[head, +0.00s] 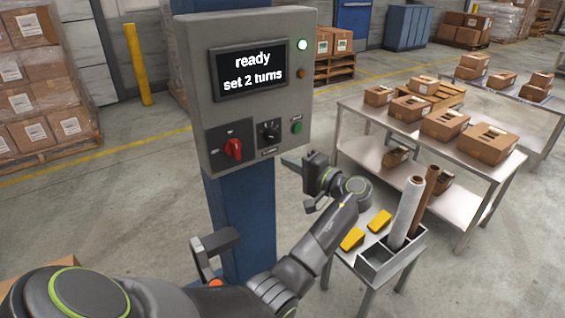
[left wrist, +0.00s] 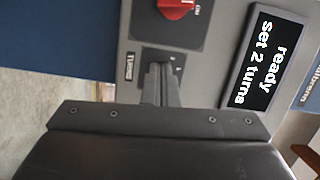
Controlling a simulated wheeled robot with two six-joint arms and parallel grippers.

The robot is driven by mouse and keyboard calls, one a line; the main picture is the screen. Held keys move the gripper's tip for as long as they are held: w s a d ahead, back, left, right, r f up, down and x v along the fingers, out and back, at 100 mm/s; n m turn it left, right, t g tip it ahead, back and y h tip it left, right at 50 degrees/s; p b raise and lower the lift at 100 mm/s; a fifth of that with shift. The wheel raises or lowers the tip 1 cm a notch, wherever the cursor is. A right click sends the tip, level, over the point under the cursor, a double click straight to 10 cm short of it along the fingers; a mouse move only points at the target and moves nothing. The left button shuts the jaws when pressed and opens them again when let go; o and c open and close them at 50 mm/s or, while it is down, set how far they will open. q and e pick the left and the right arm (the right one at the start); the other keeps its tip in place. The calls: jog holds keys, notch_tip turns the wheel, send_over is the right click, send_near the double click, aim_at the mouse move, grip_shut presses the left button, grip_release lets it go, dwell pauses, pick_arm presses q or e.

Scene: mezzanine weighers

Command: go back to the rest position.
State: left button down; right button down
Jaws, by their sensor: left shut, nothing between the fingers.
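My left gripper (head: 291,163) is in front of the lower right of a grey control panel (head: 205,65), its arm reaching across from the lower left. In the left wrist view the two fingers (left wrist: 160,84) are together and empty. In the head view they show apart from the black knob (head: 268,132); in the left wrist view they overlap the panel face and hide part of it. The panel's screen (head: 250,71) reads "ready, set 2 turns". The screen also shows in the left wrist view (left wrist: 265,60). My right gripper is out of view.
The panel stands on a blue post (head: 245,215) with a grey bracket (head: 220,241) low on its left. A small table with yellow wedges (head: 379,220) and a grey bin (head: 377,266) of rolls is close to my forearm. Benches with cartons (head: 446,124) stand behind.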

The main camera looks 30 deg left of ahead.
pick_arm(q)
jog(key=shift+a, duration=0.1)
dwell(0.4)
notch_tip(320, 180, down, 20)
jog(key=a+m+t+h, duration=0.2)
jog(key=m+t+h, duration=0.1)
jog(key=m+h, duration=0.15)
jog(key=s+d+f+m+h, duration=0.15)
jog(key=s+f, duration=0.25)
jog(key=f, duration=0.4)
jog(key=s+f+g+h, duration=0.1)
jog(key=s+f+h, duration=0.1)
jog(key=s+f, duration=0.45)
jog(key=s+f+h, duration=0.2)
jog(key=s+f, duration=0.1)
jog(key=f, duration=0.6)
jog(key=s+d+f+n+g+h, duration=0.1)
jog(key=s+d+f+h, duration=0.1)
jog(key=s+f, duration=0.65)
jog(key=s+d+f+n+g+h, duration=0.1)
jog(key=s+f+h, duration=0.35)
jog(key=s, duration=0.75)
jog(key=s+d+f+n, duration=0.1)
jog(key=s+f+n, duration=0.1)
jog(key=s, duration=0.8)
jog(key=s+d+f+n+g, duration=0.1)
jog(key=s+f+n, duration=0.2)
jog(key=s, duration=0.7)
jog(key=shift+f, duration=0.6)
